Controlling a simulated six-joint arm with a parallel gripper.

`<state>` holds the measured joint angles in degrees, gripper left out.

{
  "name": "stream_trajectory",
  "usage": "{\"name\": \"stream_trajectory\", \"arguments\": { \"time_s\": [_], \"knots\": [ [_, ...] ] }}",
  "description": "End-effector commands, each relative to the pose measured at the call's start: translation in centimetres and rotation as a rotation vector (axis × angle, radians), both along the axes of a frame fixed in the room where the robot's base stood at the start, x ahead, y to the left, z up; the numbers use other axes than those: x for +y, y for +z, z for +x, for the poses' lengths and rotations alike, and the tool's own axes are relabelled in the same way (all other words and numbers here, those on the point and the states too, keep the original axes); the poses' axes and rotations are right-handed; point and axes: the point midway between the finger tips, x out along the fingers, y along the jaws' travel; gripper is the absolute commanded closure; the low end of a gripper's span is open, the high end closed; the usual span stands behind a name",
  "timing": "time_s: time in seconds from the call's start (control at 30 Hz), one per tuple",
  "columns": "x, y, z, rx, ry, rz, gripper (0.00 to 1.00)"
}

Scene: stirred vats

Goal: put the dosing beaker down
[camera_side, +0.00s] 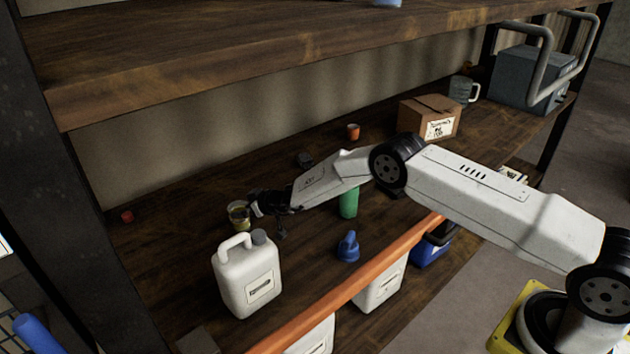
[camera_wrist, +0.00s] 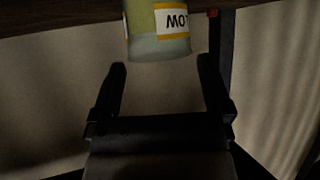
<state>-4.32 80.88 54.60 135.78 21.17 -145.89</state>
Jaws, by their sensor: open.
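The dosing beaker (camera_side: 239,216) is a small clear vessel with yellowish contents, upright on the wooden shelf at the left in the side view. In the wrist view the beaker (camera_wrist: 158,32) is at the top, cut off by the frame edge, with a white and orange label. My gripper (camera_side: 257,209) is just right of the beaker in the side view. In the wrist view my gripper (camera_wrist: 162,66) has its two dark fingers spread apart with nothing between them. The beaker is just beyond the fingertips.
A white jug (camera_side: 246,277) stands in front of the beaker. A green bottle (camera_side: 348,203) is below my arm, with a blue object (camera_side: 347,246) nearer the front. A cardboard box (camera_side: 430,117) is farther right. An orange rail (camera_side: 350,280) runs along the shelf front.

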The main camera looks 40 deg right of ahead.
Motion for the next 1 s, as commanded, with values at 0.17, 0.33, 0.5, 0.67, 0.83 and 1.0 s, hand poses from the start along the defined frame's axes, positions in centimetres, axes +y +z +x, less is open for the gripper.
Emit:
{"name": "stream_trajectory", "arguments": {
  "time_s": [0.17, 0.33, 0.5, 0.67, 0.83, 1.0],
  "knots": [
    [-0.4, 0.6, -0.9, -0.001, -0.003, -0.001, 0.0],
    [-0.8, 1.2, -1.8, -0.001, -0.003, -0.001, 0.0],
    [-1.2, 1.8, -2.9, -0.001, -0.003, 0.0, 0.0],
    [-1.6, 2.4, -3.9, -0.002, -0.003, -0.001, 0.0],
    [-2.0, 3.1, -5.1, -0.002, -0.002, 0.0, 0.0],
    [-2.5, 3.8, -6.3, -0.002, -0.003, 0.0, 0.0]
  ]
}}
